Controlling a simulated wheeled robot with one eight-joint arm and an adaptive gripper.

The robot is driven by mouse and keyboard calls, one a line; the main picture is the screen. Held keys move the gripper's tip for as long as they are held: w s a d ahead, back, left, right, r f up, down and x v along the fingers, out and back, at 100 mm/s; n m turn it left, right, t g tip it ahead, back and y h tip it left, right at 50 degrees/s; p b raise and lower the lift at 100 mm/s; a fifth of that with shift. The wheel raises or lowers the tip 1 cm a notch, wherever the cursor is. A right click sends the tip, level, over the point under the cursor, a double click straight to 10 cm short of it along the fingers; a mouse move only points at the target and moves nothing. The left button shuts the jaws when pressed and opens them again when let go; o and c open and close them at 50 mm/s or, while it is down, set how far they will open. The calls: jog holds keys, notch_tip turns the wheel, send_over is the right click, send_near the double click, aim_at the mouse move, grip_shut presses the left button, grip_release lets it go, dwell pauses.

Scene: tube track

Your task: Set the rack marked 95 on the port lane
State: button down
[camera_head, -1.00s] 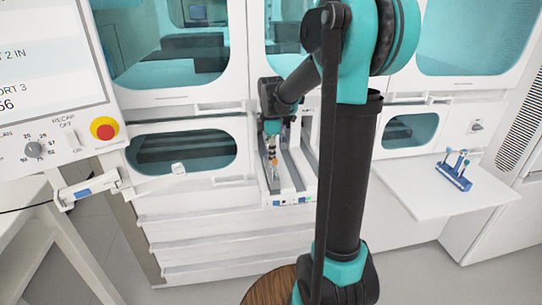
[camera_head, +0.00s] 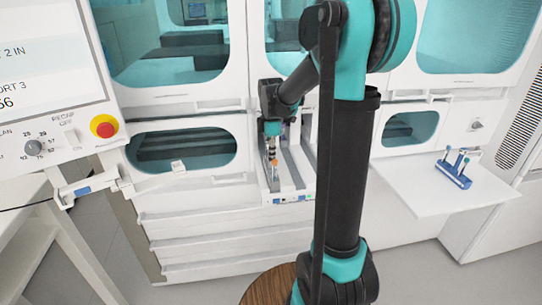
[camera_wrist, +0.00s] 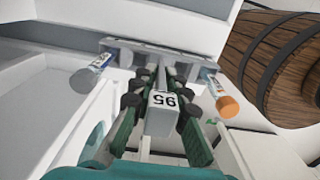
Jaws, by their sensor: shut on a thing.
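The rack marked 95 shows in the wrist view, with its grey handle block (camera_wrist: 160,122) bearing the number. Its bar (camera_wrist: 150,47) carries a blue-and-white tube (camera_wrist: 92,73) on the left and an orange-capped tube (camera_wrist: 226,104) on the right. My gripper (camera_wrist: 158,82) is shut on the handle, a finger on each side. In the head view my gripper (camera_head: 272,130) is over a pair of narrow lanes (camera_head: 292,172) at the machine's front. The rack is small there and partly hidden by my gripper. I cannot tell whether it touches the lane floor.
A blue rack (camera_head: 455,174) with several tubes stands on a white shelf (camera_head: 415,188) at the right. A control panel (camera_head: 50,150) with a red button is at the left. A wooden barrel (camera_head: 268,287) stands in front, low in the head view. My arm hides part of the machine.

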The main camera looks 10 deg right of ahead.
jog(key=shift+f, duration=0.15)
jog(key=c, duration=1.4)
grip_release()
notch_tip(320, 180, up, 12)
